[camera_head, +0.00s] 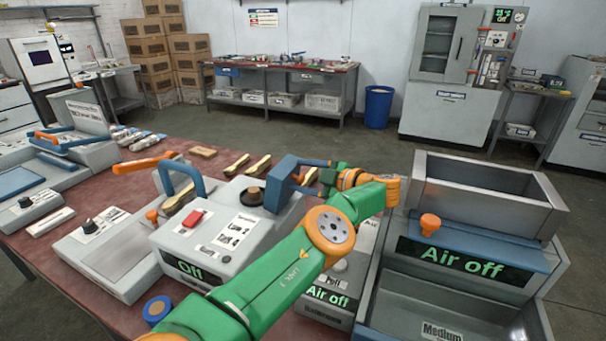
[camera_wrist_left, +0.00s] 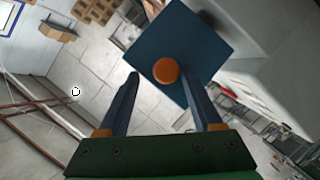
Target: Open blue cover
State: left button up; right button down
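The blue cover (camera_head: 282,183) is a square plate that stands tilted up at the right end of a grey machine (camera_head: 215,240) whose display reads "Off". In the left wrist view the plate (camera_wrist_left: 205,40) carries a round orange knob (camera_wrist_left: 166,71). My left gripper (camera_head: 308,176) is just right of the cover, reaching toward its knob side. In the left wrist view its fingers (camera_wrist_left: 160,97) are spread, with the knob showing in the gap between them. I cannot tell whether a finger touches the plate. My right gripper is not in view.
A grey unit with a hopper and an "Air off" display (camera_head: 460,263) stands to the right. A red switch (camera_head: 193,218) and a blue arched handle (camera_head: 180,175) are on the left.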

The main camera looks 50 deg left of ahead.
pick_arm(q)
jog(key=s+d+r+p, duration=0.9)
jog(key=d+r+p, duration=0.1)
jog(key=r+p, duration=0.3)
jog(key=shift+s+p, duration=0.35)
jog(key=shift+s, duration=0.05)
